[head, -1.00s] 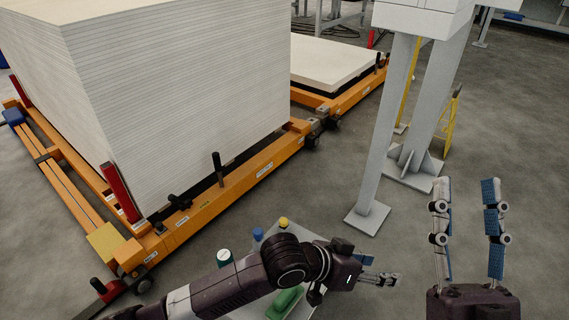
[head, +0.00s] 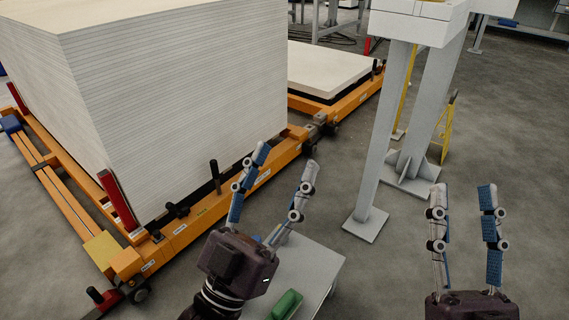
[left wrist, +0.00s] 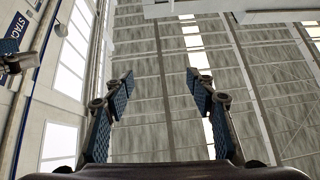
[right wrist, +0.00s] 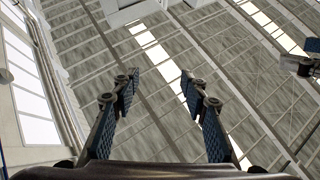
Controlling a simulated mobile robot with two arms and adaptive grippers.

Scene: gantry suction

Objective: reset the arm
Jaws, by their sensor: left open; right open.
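My left gripper (head: 282,168) stands upright in the head view, over the low grey table, with its two blue-padded fingers apart and nothing between them. My right gripper (head: 463,190) also points up at the lower right, open and empty. In the left wrist view my left gripper's fingers (left wrist: 158,80) frame only the ceiling and wall. In the right wrist view my right gripper's fingers (right wrist: 160,85) likewise frame only the ceiling.
A small grey table (head: 318,262) holds a green object (head: 285,304). A tall stack of pale boards (head: 190,100) sits on an orange cart (head: 185,235). A lower stack (head: 325,68) stands behind. A grey gantry post (head: 385,140) stands between the grippers.

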